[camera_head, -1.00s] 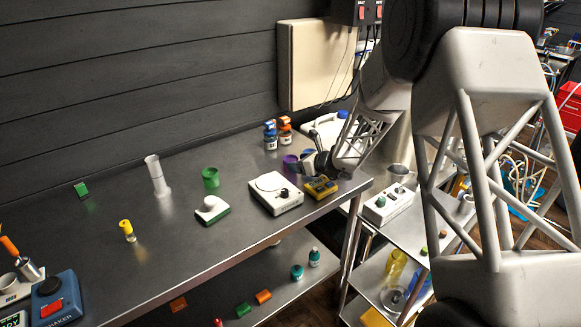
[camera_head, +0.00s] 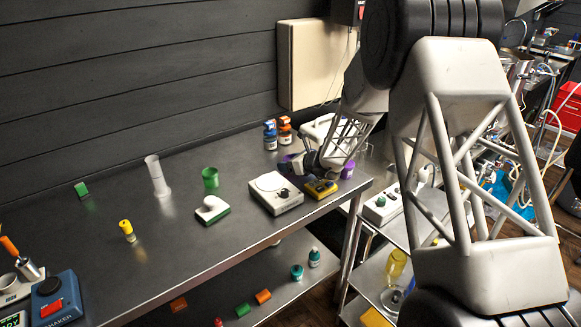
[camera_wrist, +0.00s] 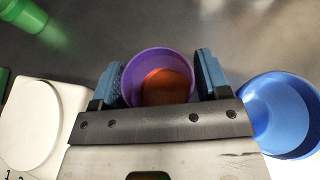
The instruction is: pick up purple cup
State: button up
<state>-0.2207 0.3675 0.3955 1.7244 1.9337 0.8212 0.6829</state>
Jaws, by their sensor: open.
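The purple cup (camera_wrist: 160,62) stands between the two blue-padded fingers of my gripper (camera_wrist: 158,68) in the wrist view. Its open mouth faces the camera, and its inside looks orange-brown at the bottom. The fingers are apart, one on each side; a small gap shows at the right, while at the left I cannot tell if the pad touches. In the head view, my gripper (camera_head: 303,166) is low over the back right of the bench and hides most of the purple cup (camera_head: 288,158).
A blue cup (camera_wrist: 283,113) stands close on the right in the wrist view. The head view shows a yellow device (camera_head: 321,188) in front of my gripper and two reagent bottles (camera_head: 270,135) behind.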

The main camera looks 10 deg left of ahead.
jog(key=shift+c, duration=0.5)
jog(key=c, duration=0.6)
jog(key=shift+r, duration=0.4)
jog(key=shift+r, duration=4.55)
jog(key=shift+r, duration=0.1)
